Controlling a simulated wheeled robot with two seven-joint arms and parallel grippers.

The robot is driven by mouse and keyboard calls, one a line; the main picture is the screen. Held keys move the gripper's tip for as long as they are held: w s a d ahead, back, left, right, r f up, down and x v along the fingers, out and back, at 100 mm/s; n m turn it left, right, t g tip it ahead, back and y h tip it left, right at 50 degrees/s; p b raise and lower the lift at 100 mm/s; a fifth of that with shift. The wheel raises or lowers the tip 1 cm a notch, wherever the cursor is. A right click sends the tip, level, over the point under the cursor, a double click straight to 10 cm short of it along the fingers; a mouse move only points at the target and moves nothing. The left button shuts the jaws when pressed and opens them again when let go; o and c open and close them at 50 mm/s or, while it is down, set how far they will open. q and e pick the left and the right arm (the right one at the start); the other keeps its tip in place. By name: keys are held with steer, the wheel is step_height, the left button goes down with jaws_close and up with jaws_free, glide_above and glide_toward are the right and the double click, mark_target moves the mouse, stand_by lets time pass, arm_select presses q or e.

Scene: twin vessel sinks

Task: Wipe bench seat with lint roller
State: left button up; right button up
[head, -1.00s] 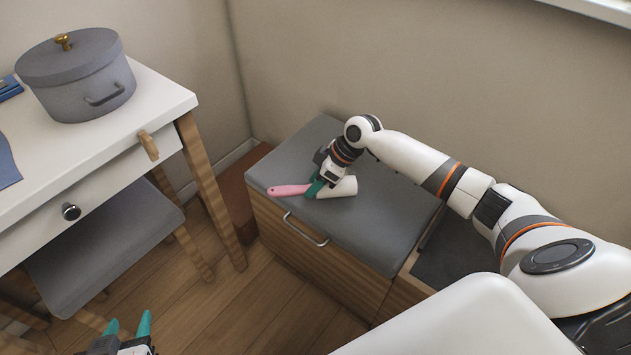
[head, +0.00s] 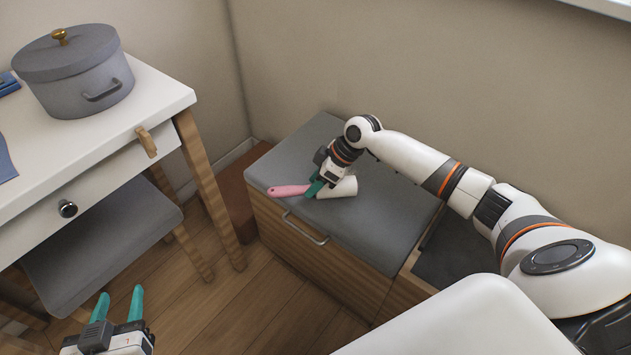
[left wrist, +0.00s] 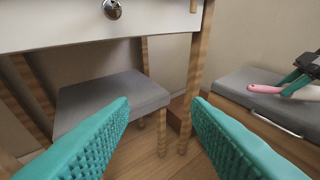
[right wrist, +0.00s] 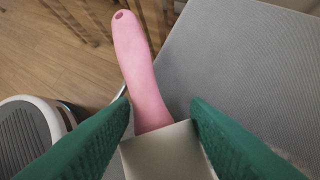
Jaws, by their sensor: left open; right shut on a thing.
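The lint roller has a pink handle (head: 287,190) and a white roll (head: 341,187). My right gripper (head: 315,186) is shut on it, and the roller lies at or just above the grey bench seat (head: 375,220); I cannot tell if the roll touches it. In the right wrist view the pink handle (right wrist: 139,70) points away between the green fingers, with the white roll (right wrist: 165,155) near the camera. The bench seat also shows in the left wrist view (left wrist: 245,85). My left gripper (head: 118,303) is open and empty above the floor, left of the bench.
A white table (head: 150,95) with a grey lidded pot (head: 75,80) stands at the left. A grey-cushioned stool (head: 105,240) is under it. A brown box (head: 232,200) sits between table and bench. The wooden floor (head: 250,300) in front is clear.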

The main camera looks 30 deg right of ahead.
arm_select(q)
steer(key=shift+w+r, duration=0.1)
steer(key=shift+r, duration=0.1)
arm_select(e)
steer(key=shift+f, duration=0.2)
arm_select(q)
steer(key=shift+w+d+r+t+h, duration=0.2)
steer(key=shift+r+t+h, duration=0.1)
steer(key=shift+r+t, duration=0.25)
arm_select(e)
steer(key=shift+f, duration=0.25)
arm_select(q)
steer(key=shift+w+d+r+t+b, duration=0.2)
steer(key=shift+r+t+b, duration=0.2)
steer(key=shift+r+t, duration=0.2)
arm_select(e)
steer(key=shift+f, duration=0.45)
arm_select(q)
steer(key=shift+r, duration=0.1)
arm_select(e)
steer(key=shift+w+d, duration=0.1)
